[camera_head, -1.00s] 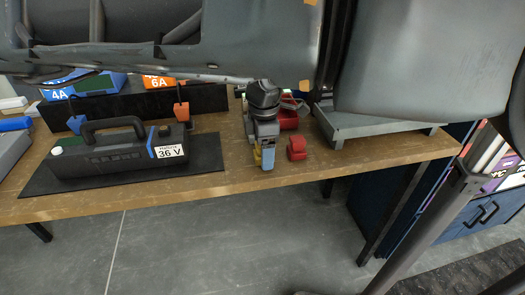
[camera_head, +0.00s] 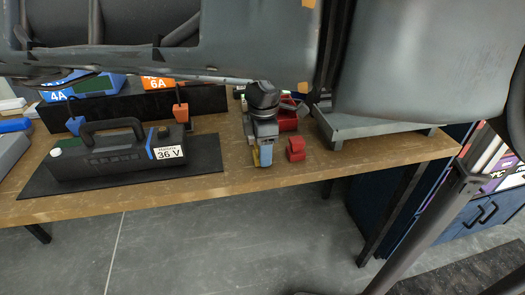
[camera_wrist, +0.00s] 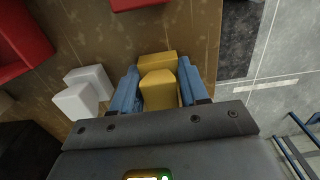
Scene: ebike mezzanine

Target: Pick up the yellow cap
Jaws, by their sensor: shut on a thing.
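The yellow cap (camera_wrist: 158,88) is between the two blue fingers of my gripper (camera_wrist: 160,90) in the wrist view, with a finger against each side. My gripper is shut on it. In the head view my gripper (camera_head: 264,156) is low over the wooden bench near its front edge, and only a sliver of the yellow cap (camera_head: 256,157) shows beside the fingers. I cannot tell whether the cap still touches the bench.
A red cap-like piece (camera_head: 296,149) lies just right of my gripper. White pieces (camera_wrist: 83,91) lie left of it in the wrist view. A black 36 V battery (camera_head: 118,150) rests on a dark mat to the left. A grey tray (camera_head: 375,127) stands at the right.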

